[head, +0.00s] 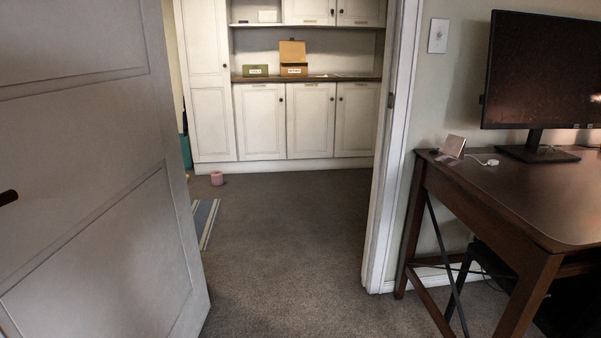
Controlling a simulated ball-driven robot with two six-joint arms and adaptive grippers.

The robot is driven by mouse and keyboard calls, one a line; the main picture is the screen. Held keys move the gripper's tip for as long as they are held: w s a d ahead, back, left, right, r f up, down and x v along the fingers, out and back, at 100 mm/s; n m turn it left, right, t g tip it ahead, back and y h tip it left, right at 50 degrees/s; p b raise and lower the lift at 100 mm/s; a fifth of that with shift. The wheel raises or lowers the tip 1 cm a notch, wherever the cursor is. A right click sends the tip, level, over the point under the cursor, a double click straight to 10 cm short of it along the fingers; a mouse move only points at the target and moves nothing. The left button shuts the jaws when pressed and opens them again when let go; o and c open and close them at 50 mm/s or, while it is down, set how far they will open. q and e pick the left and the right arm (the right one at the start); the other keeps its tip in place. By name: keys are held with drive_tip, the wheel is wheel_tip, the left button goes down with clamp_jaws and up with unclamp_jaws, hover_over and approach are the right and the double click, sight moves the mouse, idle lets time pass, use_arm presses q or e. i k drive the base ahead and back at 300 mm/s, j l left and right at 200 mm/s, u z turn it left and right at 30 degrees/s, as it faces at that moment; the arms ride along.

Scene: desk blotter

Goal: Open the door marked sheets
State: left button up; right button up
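Across the far room stands a cream cabinet with several shut doors. Its lower row has a left door (261,121), a middle door (311,120) and a right door (357,120), each with a dark round knob and a small label near the top. Two upper doors (308,11) (360,12) also carry small labels. The labels are too small to read, so I cannot tell which door is marked sheets. A tall door (211,90) on the left is shut. Neither of my grippers is in view.
An open white room door (95,180) stands at left, and a door frame (391,150) at right. A dark desk (530,200) with a monitor (545,70) is at right. A pink cup-like object (217,178) and striped mat (206,222) lie beyond. The carpet (290,230) between is clear.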

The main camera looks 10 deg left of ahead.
sight(311, 104)
drive_tip(key=i+u, duration=0.15)
drive_tip(key=i, duration=0.55)
drive_tip(key=i+l+u, duration=0.15)
drive_tip(key=i, duration=0.5)
drive_tip(key=i+u, duration=0.1)
drive_tip(key=i, duration=1.1)
drive_tip(key=i+l, duration=0.1)
drive_tip(key=i, duration=1.05)
drive_tip(key=i+u, duration=0.75)
drive_tip(key=i, duration=0.2)
drive_tip(key=i+l+u, duration=0.75)
drive_tip(key=i+z, duration=0.1)
drive_tip(key=z, duration=2.05)
